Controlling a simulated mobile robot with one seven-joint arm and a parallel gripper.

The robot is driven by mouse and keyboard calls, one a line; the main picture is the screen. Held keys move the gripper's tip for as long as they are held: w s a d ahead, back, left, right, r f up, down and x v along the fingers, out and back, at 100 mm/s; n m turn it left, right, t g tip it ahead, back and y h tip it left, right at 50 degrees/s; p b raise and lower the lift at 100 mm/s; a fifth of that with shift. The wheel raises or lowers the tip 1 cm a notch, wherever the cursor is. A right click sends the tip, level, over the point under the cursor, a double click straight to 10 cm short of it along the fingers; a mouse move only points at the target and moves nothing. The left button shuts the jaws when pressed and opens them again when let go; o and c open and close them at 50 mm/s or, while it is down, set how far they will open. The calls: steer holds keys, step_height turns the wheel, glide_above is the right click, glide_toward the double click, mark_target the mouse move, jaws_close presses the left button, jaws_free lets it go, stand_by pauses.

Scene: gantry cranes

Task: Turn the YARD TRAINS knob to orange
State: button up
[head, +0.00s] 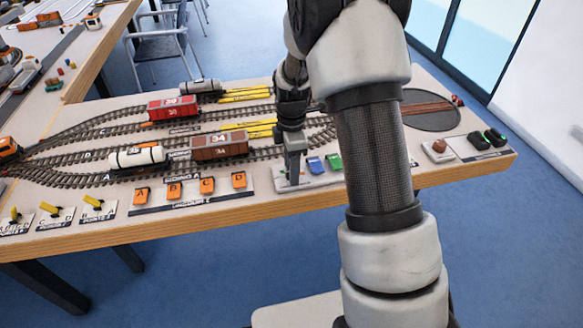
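My gripper (293,165) points down over the left part of a pale panel (290,186) at the table's front edge. Its fingers look close together, but whether they hold anything is hidden. The panel also bears a blue piece (316,165) and a green piece (334,162), just right of the fingertips. My forearm covers the panel's right end. A brown round knob (439,146) sits on a separate plate further right. The YARD TRAINS label is not readable, so I cannot tell which knob carries it.
Orange lettered switches (174,190) and yellow levers (52,209) line the front edge to the left. Behind them are tracks with a red wagon (173,107), a brown wagon (219,145) and a white tank car (138,157). Black-and-green buttons (494,138) stand at the right.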

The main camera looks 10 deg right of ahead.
steer(key=c, duration=1)
steer(key=shift+c, duration=0.2)
